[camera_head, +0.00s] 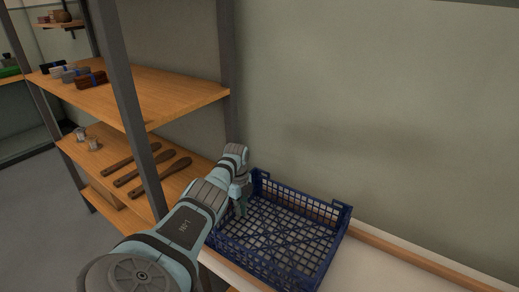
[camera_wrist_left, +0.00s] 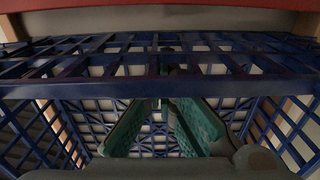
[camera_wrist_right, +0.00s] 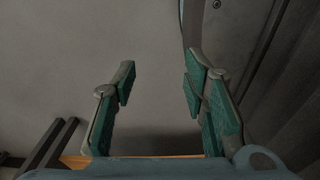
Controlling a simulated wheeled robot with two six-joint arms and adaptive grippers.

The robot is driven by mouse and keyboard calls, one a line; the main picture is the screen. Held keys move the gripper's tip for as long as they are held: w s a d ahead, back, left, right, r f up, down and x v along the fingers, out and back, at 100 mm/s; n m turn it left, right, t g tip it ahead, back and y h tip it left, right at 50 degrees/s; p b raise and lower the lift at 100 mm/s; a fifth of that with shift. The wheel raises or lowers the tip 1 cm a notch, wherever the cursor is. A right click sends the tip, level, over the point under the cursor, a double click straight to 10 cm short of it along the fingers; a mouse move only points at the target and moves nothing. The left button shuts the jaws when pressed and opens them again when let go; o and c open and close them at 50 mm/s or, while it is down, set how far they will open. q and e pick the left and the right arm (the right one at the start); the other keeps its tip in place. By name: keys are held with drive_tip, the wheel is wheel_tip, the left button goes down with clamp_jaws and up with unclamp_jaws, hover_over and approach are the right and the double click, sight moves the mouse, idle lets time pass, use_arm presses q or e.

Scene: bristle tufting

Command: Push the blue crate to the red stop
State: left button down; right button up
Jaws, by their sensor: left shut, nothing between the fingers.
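The blue crate (camera_head: 332,240), an open lattice box, stands on a pale bench. My left gripper (camera_head: 242,207) is shut and points down at the crate's left end, with its fingers appearing inside; exact contact is unclear. In the left wrist view, its green-padded fingers (camera_wrist_left: 165,104) lie close to the crate's blue rim and lattice (camera_wrist_left: 100,90). A dark red band (camera_wrist_left: 100,11), possibly the red stop, runs along the top, beyond the lattice. No red stop is clear in the head view. My right gripper (camera_wrist_right: 159,72) is open and empty, seen only in its own wrist view.
A wooden shelf unit (camera_head: 180,88) with dark posts stands to the left, close to my left arm. It bears brushes' wooden handles (camera_head: 140,173) and several small blocks (camera_head: 75,75). A wooden strip (camera_head: 420,259) runs along the wall behind the bench. Bench right of the crate looks clear.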

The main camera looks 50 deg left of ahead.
use_arm(q)
drive_tip(key=shift+s+a+f+b, duration=0.15)
drive_tip(key=shift+a+b, duration=0.15)
drive_tip(key=shift+a, duration=0.15)
drive_tip(key=shift+s+a+f+b, duration=0.1)
drive_tip(key=shift+s+a+b, duration=0.05)
drive_tip(key=shift+a+b, duration=0.2)
drive_tip(key=shift+a+r, duration=0.1)
drive_tip(key=shift+r, duration=0.2)
use_arm(e)
drive_tip(key=shift+w+d+f, duration=0.3)
drive_tip(key=shift+d+f, duration=0.25)
drive_tip(key=shift+w+d+f, duration=0.25)
drive_tip(key=shift+d+f, duration=0.25)
